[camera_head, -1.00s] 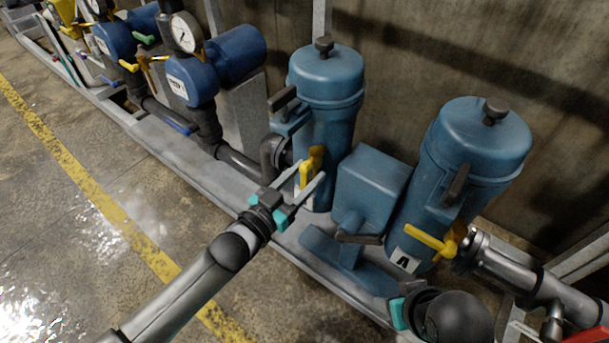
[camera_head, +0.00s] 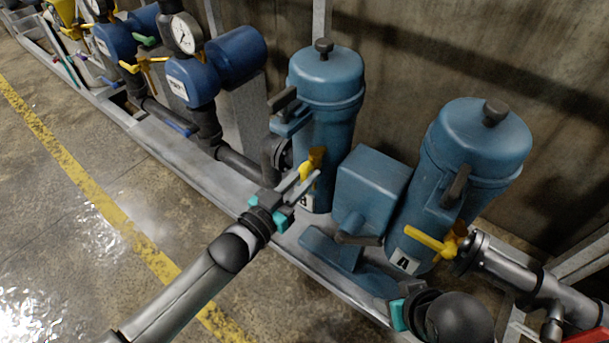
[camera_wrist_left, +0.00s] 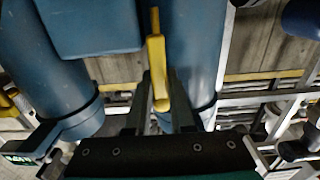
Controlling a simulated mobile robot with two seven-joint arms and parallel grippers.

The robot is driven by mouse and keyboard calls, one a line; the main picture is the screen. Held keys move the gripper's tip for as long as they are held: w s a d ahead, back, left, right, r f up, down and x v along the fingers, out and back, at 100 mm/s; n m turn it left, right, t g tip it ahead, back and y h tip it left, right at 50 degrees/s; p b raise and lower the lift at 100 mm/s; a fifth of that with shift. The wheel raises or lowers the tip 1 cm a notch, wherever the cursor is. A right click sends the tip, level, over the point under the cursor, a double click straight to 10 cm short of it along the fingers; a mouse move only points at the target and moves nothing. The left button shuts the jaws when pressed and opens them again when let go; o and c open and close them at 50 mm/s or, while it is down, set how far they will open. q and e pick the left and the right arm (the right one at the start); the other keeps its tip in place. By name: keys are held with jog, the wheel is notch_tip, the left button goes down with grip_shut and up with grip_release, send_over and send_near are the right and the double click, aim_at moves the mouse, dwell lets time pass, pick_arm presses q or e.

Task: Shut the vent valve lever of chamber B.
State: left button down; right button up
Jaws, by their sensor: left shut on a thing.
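The chamber B vent valve lever is yellow (camera_head: 306,171) and sits low on the front of the left blue chamber (camera_head: 327,100). A label with a B (camera_head: 307,202) shows just below it. My left gripper (camera_head: 302,183) is at the lever, its fingers shut on it. In the left wrist view the yellow lever (camera_wrist_left: 156,65) stands between the two fingers (camera_wrist_left: 160,105), its near end toward the camera. My right gripper (camera_head: 398,312) shows only in part at the bottom, and its fingers are hidden.
The right blue chamber (camera_head: 467,150), labelled A, has its own yellow lever (camera_head: 428,243). A blue box-shaped unit (camera_head: 372,185) stands between the chambers. Dark pipes (camera_head: 238,165) and gauges (camera_head: 186,34) lie to the left. The floor in front is open.

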jog(key=shift+f, duration=0.1)
dwell(0.9)
pick_arm(q)
jog(key=shift+a+m+p, duration=0.1)
jog(key=shift+m+p, duration=0.2)
jog(key=shift+m, duration=0.1)
jog(key=shift+w+a+m+p, duration=0.15)
jog(key=shift+m+p, duration=0.2)
jog(key=shift+m, duration=0.35)
jog(key=m+p, duration=0.1)
jog(key=m, duration=0.4)
jog(key=a+r+m+p, duration=0.1)
jog(key=m, duration=0.4)
jog(key=w+r+m+p, duration=0.1)
jog(key=m, duration=0.4)
jog(key=shift+a+r+m, duration=0.1)
jog(key=shift+a+m, duration=0.2)
pick_arm(e)
notch_tip(320, 180, down, 9)
jog(key=s+g, duration=0.1)
jog(key=s, duration=0.1)
jog(key=shift+g, duration=0.3)
jog(key=shift+d+f, duration=0.1)
pick_arm(q)
jog(key=c, duration=0.8)
grip_release()
jog(key=shift+r, duration=0.1)
